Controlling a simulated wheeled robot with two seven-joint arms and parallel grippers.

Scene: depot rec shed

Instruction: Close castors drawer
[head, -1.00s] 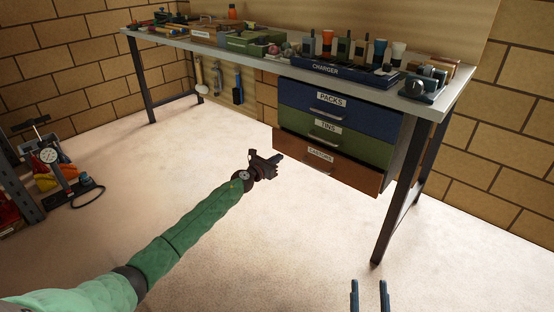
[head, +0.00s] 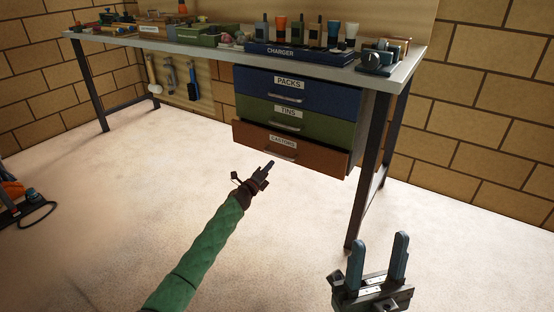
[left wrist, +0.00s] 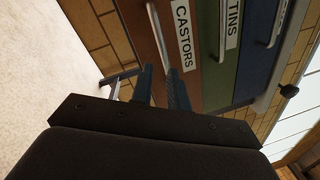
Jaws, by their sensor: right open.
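The castors drawer (head: 318,157) is the brown lowest drawer of the bench unit. It stands pulled partly out, its front ahead of the drawers above. Its label and bar handle (head: 283,154) face me. The drawer front also shows in the left wrist view (left wrist: 143,22), with the handle beyond the fingertips. My left gripper (head: 270,164) is just in front of and below the handle; I cannot tell whether it touches. In the left wrist view its two fingers (left wrist: 160,82) stand apart with nothing clearly between them. My right gripper (head: 377,262) is open and empty at the lower right.
Above are the shut green tins drawer (head: 330,126) and blue packs drawer (head: 335,96). The bench top (head: 405,72) carries a charger (head: 300,53) and many small items. A dark bench leg (head: 367,185) stands right of the drawers. The floor in front is clear.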

